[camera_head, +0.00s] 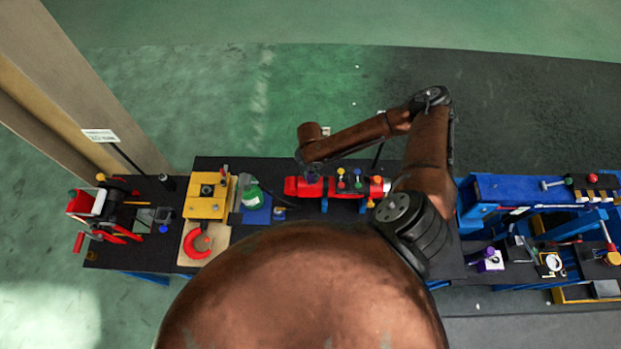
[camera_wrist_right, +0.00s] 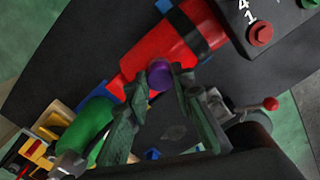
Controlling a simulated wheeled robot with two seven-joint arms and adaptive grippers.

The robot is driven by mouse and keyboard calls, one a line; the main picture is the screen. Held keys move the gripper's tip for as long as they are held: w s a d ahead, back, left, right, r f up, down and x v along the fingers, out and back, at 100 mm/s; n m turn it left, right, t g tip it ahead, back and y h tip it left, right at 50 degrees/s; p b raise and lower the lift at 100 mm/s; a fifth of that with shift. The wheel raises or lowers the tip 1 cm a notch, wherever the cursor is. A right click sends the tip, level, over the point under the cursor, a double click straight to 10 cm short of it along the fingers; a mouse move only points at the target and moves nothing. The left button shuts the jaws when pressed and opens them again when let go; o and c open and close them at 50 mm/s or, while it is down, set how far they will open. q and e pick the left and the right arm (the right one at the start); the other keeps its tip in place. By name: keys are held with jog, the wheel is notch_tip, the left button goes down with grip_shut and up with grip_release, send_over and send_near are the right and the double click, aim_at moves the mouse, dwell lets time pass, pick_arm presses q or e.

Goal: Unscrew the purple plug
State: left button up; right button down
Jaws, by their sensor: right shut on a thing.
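The purple plug (camera_wrist_right: 159,76) is a small round knob on the side of a red cylinder (camera_wrist_right: 172,45) in the right wrist view. My right gripper (camera_wrist_right: 161,82) has its two dark green fingertips on either side of the plug and is shut on it. In the head view my right arm reaches down to the left end of the red cylinder (camera_head: 291,187), and the right gripper (camera_head: 311,174) is small and mostly hidden there. The plug is hard to make out in that view. My left gripper is not in view.
A green bottle (camera_head: 251,196) and a yellow block (camera_head: 206,200) stand left of the cylinder on the dark bench. A red ring (camera_head: 197,243) lies on a board in front. A blue stand (camera_head: 515,190) is at the right.

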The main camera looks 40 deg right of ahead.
jog(key=n, duration=0.5)
jog(key=shift+r, duration=0.1)
jog(key=shift+w+n, duration=0.1)
jog(key=shift+n, duration=0.2)
jog(key=n, duration=0.4)
jog(key=shift+n, duration=0.4)
jog(key=shift+n, duration=0.8)
jog(key=n, duration=0.3)
jog(key=shift+n, duration=0.3)
